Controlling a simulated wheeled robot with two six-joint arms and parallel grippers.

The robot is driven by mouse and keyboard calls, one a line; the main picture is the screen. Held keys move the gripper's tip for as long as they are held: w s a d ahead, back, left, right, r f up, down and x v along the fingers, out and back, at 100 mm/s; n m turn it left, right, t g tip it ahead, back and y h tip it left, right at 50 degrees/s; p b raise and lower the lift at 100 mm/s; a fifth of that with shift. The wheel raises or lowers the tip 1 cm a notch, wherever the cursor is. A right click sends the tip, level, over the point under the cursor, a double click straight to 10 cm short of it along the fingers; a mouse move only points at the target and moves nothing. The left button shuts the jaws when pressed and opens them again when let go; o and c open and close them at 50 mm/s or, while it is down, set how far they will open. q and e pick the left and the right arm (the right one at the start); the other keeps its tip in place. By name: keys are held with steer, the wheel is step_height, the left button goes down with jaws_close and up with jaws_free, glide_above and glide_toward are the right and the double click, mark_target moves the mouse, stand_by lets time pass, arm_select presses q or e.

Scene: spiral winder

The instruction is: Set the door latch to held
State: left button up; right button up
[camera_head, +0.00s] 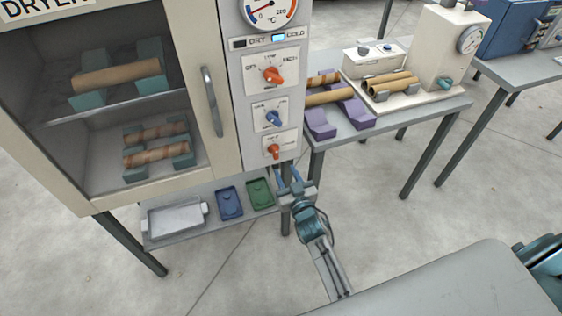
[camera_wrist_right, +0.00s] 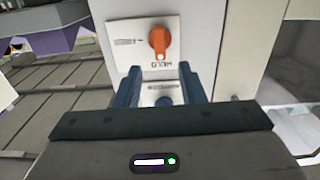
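The door latch is an orange knob on a white plate, low on the dryer's control column (camera_head: 273,150). In the right wrist view the orange knob (camera_wrist_right: 159,42) shows upside down, with the white mark at its lower end next to the word HELD. My right gripper (camera_head: 289,176) is just below and right of the knob in the head view. In the wrist view its two blue fingers (camera_wrist_right: 161,88) are apart with nothing between them, short of the knob and not visibly touching it. My left gripper is not in view.
A blue knob (camera_head: 273,118) and a larger orange knob (camera_head: 272,76) sit above on the column. The dryer door has a grey handle (camera_head: 211,102). A side table (camera_head: 385,122) with tubes and purple cradles stands to the right. A low shelf (camera_head: 190,232) holds trays.

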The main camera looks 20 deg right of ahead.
steer(key=shift+s, duration=1.6)
steer(key=s+d+f+g, duration=0.2)
steer(key=s+f+g, duration=0.35)
steer(key=f, duration=0.95)
steer(key=s+d+f+g, duration=0.25)
steer(key=s+f, duration=0.65)
steer(key=f, duration=0.6)
steer(key=s+d+f+g, duration=0.2)
steer(key=s+f, duration=0.3)
steer(key=s, duration=0.5)
steer(key=s+d+f+g+h, duration=0.1)
steer(key=s+f+g, duration=0.3)
steer(key=s, duration=0.7)
steer(key=s+d+f+g, duration=0.2)
steer(key=s+d+f, duration=0.2)
steer(key=s+f, duration=0.4)
steer(key=s, duration=0.3)
steer(key=shift+s+f+g, duration=0.15)
steer(key=shift+g, duration=0.25)
